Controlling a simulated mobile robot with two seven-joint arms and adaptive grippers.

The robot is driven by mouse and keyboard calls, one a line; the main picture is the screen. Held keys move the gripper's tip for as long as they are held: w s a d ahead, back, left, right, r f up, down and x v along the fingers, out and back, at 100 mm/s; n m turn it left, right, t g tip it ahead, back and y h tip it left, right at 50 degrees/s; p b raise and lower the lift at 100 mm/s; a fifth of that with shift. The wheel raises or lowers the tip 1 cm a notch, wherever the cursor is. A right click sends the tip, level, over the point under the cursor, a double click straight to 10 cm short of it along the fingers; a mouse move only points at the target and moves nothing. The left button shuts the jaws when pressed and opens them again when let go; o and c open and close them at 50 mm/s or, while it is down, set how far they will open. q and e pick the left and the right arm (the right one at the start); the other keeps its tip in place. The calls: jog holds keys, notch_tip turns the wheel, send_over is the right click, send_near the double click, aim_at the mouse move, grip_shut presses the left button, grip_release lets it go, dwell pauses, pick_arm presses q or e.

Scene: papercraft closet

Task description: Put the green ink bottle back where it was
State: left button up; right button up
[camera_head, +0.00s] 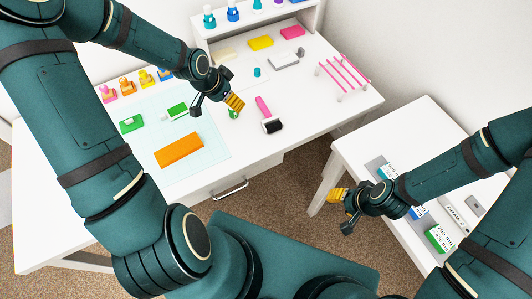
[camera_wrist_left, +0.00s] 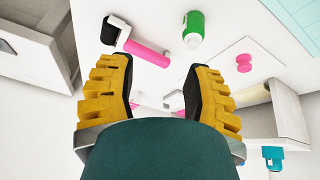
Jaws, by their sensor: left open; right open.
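The green ink bottle (camera_head: 233,114) is on the white table, partly hidden behind my left gripper in the head view. In the left wrist view the green bottle (camera_wrist_left: 194,24) shows with its white end toward the gripper, ahead of the fingers and apart from them. My right gripper (camera_head: 337,196) is open at the side table's left edge, far from the bottle.
A pink-handled roller (camera_head: 264,108) lies right of the bottle. A row of ink bottles (camera_head: 232,11) stands on the back shelf (camera_head: 215,35). A cutting mat (camera_head: 212,148) holds an orange block (camera_head: 179,149). A pink rack (camera_head: 343,75) is at the right. The front-right tabletop is clear.

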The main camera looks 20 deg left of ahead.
pick_arm(q)
jog(key=s+d+f, duration=0.1)
jog(key=d+f, duration=0.1)
jog(key=d, duration=0.1)
jog(key=s+d+f+n+h, duration=0.1)
jog(key=d+f, duration=0.1)
jog(key=d, duration=0.2)
jog(key=s+d+f+n+g, duration=0.1)
jog(key=d+f, duration=0.1)
jog(key=d, duration=0.2)
jog(key=shift+s+d+h, duration=0.15)
jog(key=shift+h, duration=0.15)
jog(key=s+d+f+n+g, duration=0.1)
jog(key=s+d+f+n, duration=0.3)
jog(key=s+d+f, duration=0.2)
jog(key=s+d, duration=0.2)
jog(key=s, duration=0.2)
jog(key=shift+d+f, duration=0.25)
